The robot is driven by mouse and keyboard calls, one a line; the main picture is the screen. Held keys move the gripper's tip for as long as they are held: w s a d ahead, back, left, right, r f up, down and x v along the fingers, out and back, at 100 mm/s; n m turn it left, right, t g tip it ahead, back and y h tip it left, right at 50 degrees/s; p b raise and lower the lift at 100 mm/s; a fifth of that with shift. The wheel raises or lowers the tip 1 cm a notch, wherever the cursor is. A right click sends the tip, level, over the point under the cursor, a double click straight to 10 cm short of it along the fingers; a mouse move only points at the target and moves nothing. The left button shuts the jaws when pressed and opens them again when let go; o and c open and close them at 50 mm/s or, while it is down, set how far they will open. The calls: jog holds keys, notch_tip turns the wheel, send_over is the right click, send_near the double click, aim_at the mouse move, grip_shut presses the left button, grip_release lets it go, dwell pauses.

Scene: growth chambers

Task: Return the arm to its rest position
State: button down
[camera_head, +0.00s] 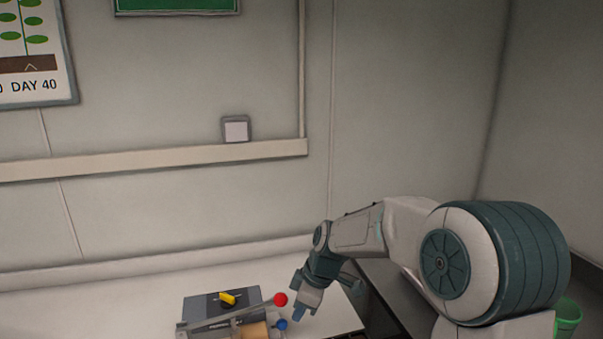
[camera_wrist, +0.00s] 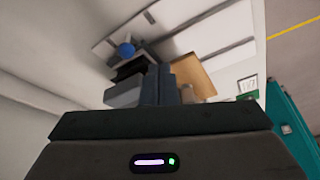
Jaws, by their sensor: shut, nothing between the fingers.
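My arm reaches in from the right in the head view, bent at the elbow, with its end hanging down over the right part of the white bench (camera_head: 130,292). My gripper (camera_head: 299,311) is just to the right of a small device with a red ball knob (camera_head: 281,299) and a blue ball knob (camera_head: 282,324). In the wrist view my gripper (camera_wrist: 160,70) shows its two dark fingers together, with nothing held. Whether its tip touches the device cannot be told.
A grey box with a yellow switch (camera_head: 228,297) stands on the bench beside a tan cylinder (camera_head: 254,331). A green bin (camera_head: 568,316) is at the lower right. A wall rail (camera_head: 150,160) runs behind. The bench's left side is clear.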

jog(key=s+d+r+m+t+h, duration=0.1)
jog(key=s+d+r+m+h, duration=0.1)
jog(key=s+d+m, duration=0.5)
jog(key=s+d+r+m+t+h, duration=0.2)
jog(key=s+d+r+m, duration=0.3)
jog(key=s, duration=1.1)
jog(key=d+m, duration=0.3)
jog(key=shift+d+r+m, duration=0.2)
jog(key=shift+r+m, duration=0.1)
